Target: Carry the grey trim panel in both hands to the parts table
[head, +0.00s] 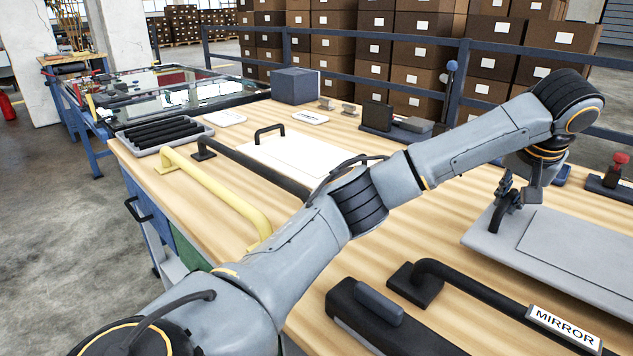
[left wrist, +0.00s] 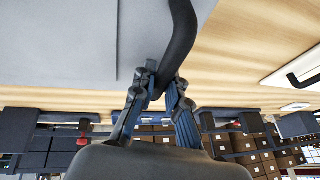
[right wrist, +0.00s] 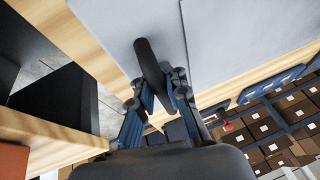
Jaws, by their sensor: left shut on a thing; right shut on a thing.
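The grey trim panel (head: 592,275) is a flat light-grey board at the right of the head view, cut off by the picture's edge. My left gripper (head: 505,192) is shut on the black handle at its left end; this grip also shows in the left wrist view (left wrist: 162,88). In the right wrist view my right gripper (right wrist: 160,88) is shut on another black handle (right wrist: 146,58) of the panel (right wrist: 240,35). The right gripper is outside the head view. The panel is over the wooden table (head: 462,255); I cannot tell whether it touches it.
A black bar labelled MIRROR (head: 565,328) lies in front of the panel. A yellow handrail (head: 215,190), a white panel with a handle (head: 300,158) and a tray of black bars (head: 160,135) are on the table's left. A blue railing (head: 520,50) and stacked boxes stand behind.

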